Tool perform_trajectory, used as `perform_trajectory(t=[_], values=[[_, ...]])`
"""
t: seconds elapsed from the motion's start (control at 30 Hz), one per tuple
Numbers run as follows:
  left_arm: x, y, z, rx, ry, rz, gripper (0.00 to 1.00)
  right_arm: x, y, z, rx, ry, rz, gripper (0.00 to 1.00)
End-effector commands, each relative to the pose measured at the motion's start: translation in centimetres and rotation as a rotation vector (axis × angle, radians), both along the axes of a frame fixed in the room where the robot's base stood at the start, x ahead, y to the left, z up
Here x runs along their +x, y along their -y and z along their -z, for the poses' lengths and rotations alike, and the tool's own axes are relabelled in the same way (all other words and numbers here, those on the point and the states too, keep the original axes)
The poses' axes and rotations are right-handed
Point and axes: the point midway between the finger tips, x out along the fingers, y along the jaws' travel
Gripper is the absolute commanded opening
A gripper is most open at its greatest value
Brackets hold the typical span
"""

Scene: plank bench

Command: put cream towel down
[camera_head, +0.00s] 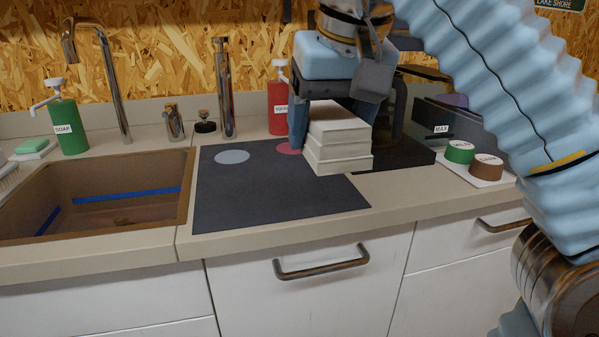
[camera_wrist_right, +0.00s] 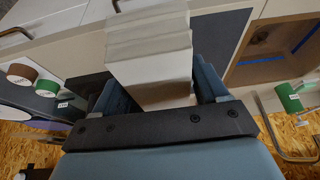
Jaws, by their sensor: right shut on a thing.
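The cream towel (camera_head: 340,139) is a folded, layered block. My right gripper (camera_head: 322,125) is shut on it and holds it over the right part of the dark mat (camera_head: 255,195). In the right wrist view the towel (camera_wrist_right: 150,50) sits between the two blue fingers of the gripper (camera_wrist_right: 160,85). I cannot tell whether the towel's underside touches the mat. The mat has a light blue disc (camera_head: 232,157) and a pink disc (camera_head: 288,148), partly hidden by the gripper. My left gripper is not in view.
A brown sink (camera_head: 120,205) lies left of the mat, with a green soap bottle (camera_head: 68,125) behind it. A red bottle (camera_head: 278,108) stands behind the mat. A white tray (camera_head: 490,180) with green (camera_head: 460,152) and brown (camera_head: 486,167) containers is at right.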

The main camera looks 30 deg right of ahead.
Motion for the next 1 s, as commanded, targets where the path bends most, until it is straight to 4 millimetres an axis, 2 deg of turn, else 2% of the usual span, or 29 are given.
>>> perform_trajectory(t=[0.27, 0.6, 0.8, 1.0], values=[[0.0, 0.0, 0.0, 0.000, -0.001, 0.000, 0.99, 1.7, 0.5, 0.8, -0.002, 0.001, -0.005, 0.37], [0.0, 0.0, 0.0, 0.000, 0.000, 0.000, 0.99, 8.5, 3.2, 4.2, -0.002, -0.006, 0.003, 0.37], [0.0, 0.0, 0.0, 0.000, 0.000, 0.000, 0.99, 11.1, 4.3, 7.8, -0.002, -0.003, 0.002, 0.37], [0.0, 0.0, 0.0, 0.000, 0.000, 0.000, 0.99, 12.3, 4.7, 9.3, -0.002, -0.003, 0.002, 0.37]])
